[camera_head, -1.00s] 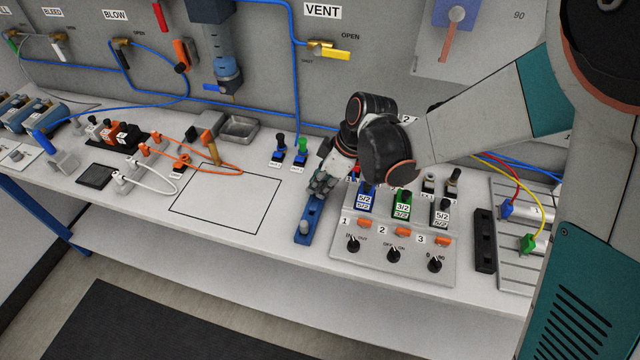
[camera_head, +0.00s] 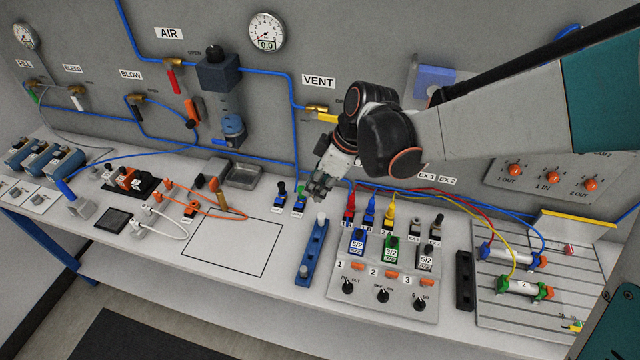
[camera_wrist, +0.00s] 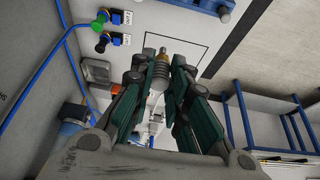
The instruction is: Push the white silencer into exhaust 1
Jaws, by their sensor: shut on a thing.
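My gripper (camera_head: 322,186) is raised over the bench, behind a blue rack (camera_head: 311,254). In the wrist view its fingers (camera_wrist: 161,82) are closed around a grey ribbed plug with a brass tip (camera_wrist: 162,72), apparently a silencer. It is held clear of the bench. In the head view I cannot make it out between the fingers. A pale plug (camera_head: 320,218) stands upright at the far end of the rack. The EX 1 label (camera_head: 427,175) and EX 2 label (camera_head: 447,181) are to the right of my gripper.
Red, blue and yellow plugs (camera_head: 370,212) with hoses stand left of the dark fittings. The valve panel (camera_head: 390,302) with knobs is in front. A dark block (camera_head: 465,280) and cylinder board (camera_head: 520,275) lie right. A black-outlined bench area (camera_head: 215,248) is empty at the left.

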